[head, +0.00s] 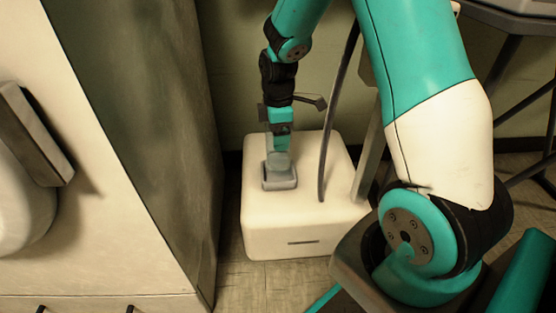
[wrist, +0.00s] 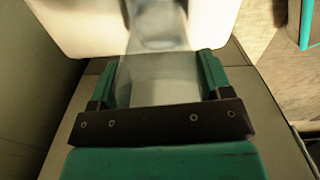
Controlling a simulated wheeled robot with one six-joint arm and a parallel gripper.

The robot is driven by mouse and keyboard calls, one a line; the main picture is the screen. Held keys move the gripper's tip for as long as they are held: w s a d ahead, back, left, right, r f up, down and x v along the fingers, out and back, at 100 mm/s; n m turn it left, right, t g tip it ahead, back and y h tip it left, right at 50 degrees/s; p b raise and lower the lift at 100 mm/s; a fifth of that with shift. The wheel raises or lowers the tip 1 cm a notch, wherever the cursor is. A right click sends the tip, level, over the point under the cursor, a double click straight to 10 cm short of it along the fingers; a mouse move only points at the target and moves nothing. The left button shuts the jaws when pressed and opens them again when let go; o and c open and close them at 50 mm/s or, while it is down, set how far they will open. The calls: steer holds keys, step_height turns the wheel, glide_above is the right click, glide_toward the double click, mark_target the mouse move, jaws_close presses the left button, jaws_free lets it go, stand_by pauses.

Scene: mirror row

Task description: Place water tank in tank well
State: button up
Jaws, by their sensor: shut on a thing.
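The water tank (wrist: 158,72) is a clear, greyish block between the two teal fingers of my gripper (wrist: 160,80) in the wrist view. My gripper is shut on it. In the head view my gripper (head: 279,143) points down above a white box-shaped unit, with the tank (head: 279,158) below it. The tank well (head: 280,186) is a grey, square-rimmed fitting on top of the unit. The tank's lower end is at or just over the well. I cannot tell whether it is inside the rim, and the well's inside is mostly hidden.
The white unit (head: 325,215) stands on the floor against the wall. A dark upright hose or rod (head: 336,110) rises from its top, right of my gripper. A tall cabinet (head: 165,120) stands close on the left. Dark frame legs (head: 515,95) are at the far right.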

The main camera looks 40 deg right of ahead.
step_height(320, 180, down, 6)
steer(key=b, duration=0.3)
steer(key=shift+r, duration=0.3)
steer(key=o, duration=1)
step_height(320, 180, up, 12)
steer(key=p, duration=0.7)
steer(key=s+a+r+m+y, duration=0.1)
steer(key=s+a+r, duration=0.25)
steer(key=a, duration=0.25)
steer(key=s+a+r+m+y, duration=0.1)
steer(key=s+a+r, duration=0.2)
steer(key=a+r, duration=0.3)
steer(key=s+a+r+m, duration=0.1)
steer(key=s+a, duration=0.2)
steer(key=s, duration=0.2)
steer(key=s+a+r+m+y, duration=0.1)
steer(key=s+a, duration=0.3)
steer(key=s, duration=0.1)
steer(key=s+a+r+m+y, duration=0.1)
steer(key=s+a+r, duration=0.1)
steer(key=s, duration=0.3)
steer(key=shift+s+a+r, duration=0.1)
steer(key=shift+s+a, duration=0.3)
steer(key=shift+a, duration=0.35)
